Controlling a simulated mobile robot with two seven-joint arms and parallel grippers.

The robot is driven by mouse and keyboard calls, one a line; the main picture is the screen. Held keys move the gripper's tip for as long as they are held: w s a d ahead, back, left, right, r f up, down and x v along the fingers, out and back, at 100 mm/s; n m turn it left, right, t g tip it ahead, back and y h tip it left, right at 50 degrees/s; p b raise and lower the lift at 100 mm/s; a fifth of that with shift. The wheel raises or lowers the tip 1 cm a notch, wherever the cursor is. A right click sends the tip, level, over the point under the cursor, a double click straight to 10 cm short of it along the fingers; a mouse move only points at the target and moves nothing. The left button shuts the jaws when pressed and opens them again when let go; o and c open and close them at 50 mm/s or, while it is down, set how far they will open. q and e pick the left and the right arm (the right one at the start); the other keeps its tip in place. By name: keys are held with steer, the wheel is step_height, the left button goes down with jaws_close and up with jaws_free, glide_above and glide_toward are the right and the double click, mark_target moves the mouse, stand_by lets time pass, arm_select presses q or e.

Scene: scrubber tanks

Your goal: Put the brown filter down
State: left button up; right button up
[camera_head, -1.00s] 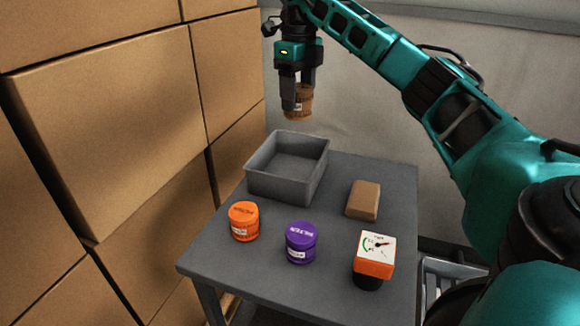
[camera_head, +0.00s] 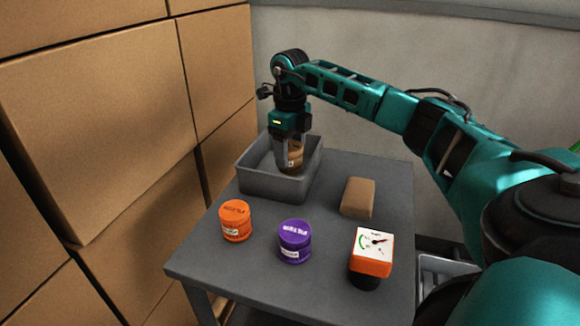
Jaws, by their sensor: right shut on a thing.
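The brown filter (camera_head: 295,155) is a small brown cylinder with a pale label. My right gripper (camera_head: 287,159) is shut on it from above. The filter is inside the grey open bin (camera_head: 268,187) at the back of the table, towards the bin's right side. The bin's front wall and the gripper's fingers hide part of it. I cannot tell whether its underside touches the bin floor. My left gripper is not in view.
On the grey table (camera_head: 215,264) stand an orange filter (camera_head: 236,222), a purple filter (camera_head: 295,242) and an orange gauge (camera_head: 371,253) with a white dial. A brown block (camera_head: 357,197) lies right of the bin. Large cardboard boxes (camera_head: 95,120) rise at the left.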

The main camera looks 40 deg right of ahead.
mark_target(290, 166)
step_height(290, 166, down, 4)
steer(key=shift+f, duration=0.1)
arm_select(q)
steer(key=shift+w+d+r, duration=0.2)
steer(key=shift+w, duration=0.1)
arm_select(e)
steer(key=shift+f, duration=0.15)
steer(key=o, duration=1.2)
arm_select(q)
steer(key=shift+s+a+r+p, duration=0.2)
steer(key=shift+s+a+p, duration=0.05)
steer(key=shift+p, duration=0.1)
arm_select(e)
step_height(290, 166, up, 12)
steer(key=shift+r, duration=0.15)
